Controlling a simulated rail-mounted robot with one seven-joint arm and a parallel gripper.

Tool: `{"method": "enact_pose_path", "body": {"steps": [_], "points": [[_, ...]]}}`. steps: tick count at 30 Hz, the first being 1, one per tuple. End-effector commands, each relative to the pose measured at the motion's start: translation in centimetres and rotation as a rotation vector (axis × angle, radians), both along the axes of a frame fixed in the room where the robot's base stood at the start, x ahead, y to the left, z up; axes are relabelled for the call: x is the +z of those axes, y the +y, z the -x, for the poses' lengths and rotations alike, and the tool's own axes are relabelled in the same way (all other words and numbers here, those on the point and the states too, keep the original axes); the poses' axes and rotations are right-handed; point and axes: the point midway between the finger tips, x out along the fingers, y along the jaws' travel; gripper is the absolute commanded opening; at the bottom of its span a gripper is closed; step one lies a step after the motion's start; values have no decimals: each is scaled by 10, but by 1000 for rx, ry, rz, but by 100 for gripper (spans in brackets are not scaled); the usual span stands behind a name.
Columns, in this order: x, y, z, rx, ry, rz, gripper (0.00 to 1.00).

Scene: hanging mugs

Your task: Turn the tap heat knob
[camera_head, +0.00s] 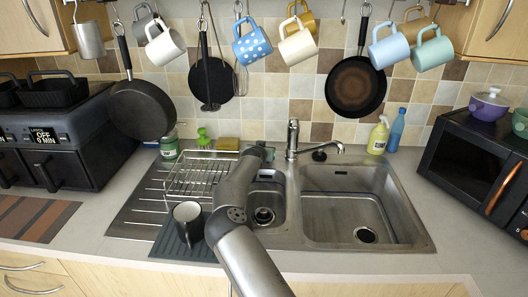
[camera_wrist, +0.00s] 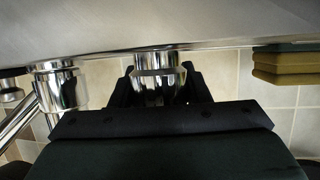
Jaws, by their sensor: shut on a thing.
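The tap (camera_head: 293,140) is chrome and stands behind the sink, its spout pointing right. My gripper (camera_head: 262,148) is at the back edge of the sink, just left of the tap. In the wrist view, which appears upside down, my gripper (camera_wrist: 158,92) is shut on a short chrome cylinder that looks like the tap heat knob (camera_wrist: 157,70), one dark finger on each side. The tap's chrome body (camera_wrist: 60,88) shows to the left there. In the head view the knob is hidden by my gripper, and its turn angle cannot be told.
The sponge (camera_head: 228,144) lies left of my gripper; it also shows in the wrist view (camera_wrist: 280,64). Mugs and pans hang along the tiled wall.

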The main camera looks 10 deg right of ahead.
Motion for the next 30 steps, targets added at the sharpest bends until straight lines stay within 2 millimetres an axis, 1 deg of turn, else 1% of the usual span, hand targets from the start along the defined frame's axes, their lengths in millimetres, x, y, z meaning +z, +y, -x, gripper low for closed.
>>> {"method": "enact_pose_path", "body": {"steps": [1, 17, 18, 20, 30], "points": [[-2, 2, 0, -2, 2, 2, 20], [-2, 1, 0, -16, 5, -2, 20], [-2, 1, 0, -16, 5, -2, 48], [-2, 1, 0, -16, 4, -1, 64], [0, 0, 2, -18, 1, -2, 64]]}}
